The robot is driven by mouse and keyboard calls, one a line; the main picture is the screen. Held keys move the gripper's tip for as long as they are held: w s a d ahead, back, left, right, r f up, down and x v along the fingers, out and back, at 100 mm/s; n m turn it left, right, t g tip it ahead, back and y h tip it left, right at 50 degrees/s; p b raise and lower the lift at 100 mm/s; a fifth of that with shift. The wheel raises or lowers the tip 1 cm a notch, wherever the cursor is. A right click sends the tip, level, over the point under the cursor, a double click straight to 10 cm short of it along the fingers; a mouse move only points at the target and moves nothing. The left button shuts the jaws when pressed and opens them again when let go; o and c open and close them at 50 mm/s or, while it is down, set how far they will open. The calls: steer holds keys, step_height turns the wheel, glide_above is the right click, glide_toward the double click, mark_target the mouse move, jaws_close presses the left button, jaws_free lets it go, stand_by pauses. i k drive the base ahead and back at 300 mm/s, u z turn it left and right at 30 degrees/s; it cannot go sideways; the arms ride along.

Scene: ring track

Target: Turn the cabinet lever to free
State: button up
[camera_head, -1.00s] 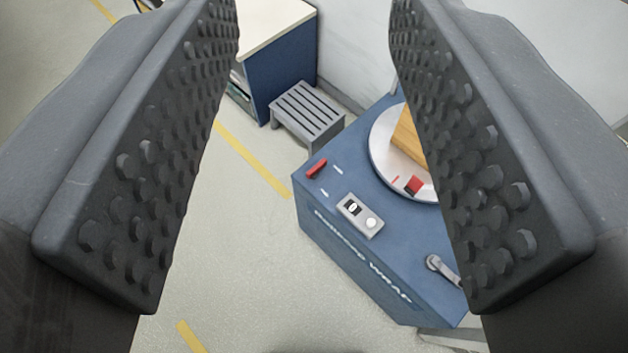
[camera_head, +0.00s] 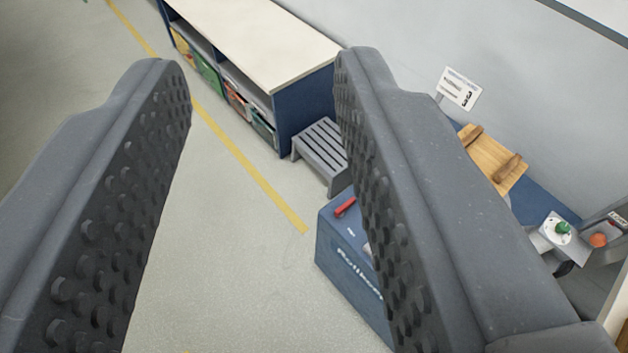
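The blue cabinet (camera_head: 338,258) with white lettering on its front stands right of centre, partly behind my gripper's right finger. A small red lever (camera_head: 346,207) sits on its top near the left corner, just left of that finger. A white mark (camera_head: 351,232) shows near it, too small to read. My gripper (camera_head: 262,70) is open and empty, its two studded fingers wide apart. It does not appear to touch the lever. The right finger hides most of the cabinet top, including the grey lever seen earlier.
A grey slatted step (camera_head: 322,150) stands behind the cabinet. A long bench (camera_head: 260,45) with bins below is beyond it. At right are a wooden board (camera_head: 493,160), a white sign (camera_head: 458,89), and a box with a green button (camera_head: 563,228). Floor at left is clear.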

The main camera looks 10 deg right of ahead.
mark_target(339, 213)
steer(key=u, duration=0.15)
steer(key=i, duration=1.1)
steer(key=z, duration=0.25)
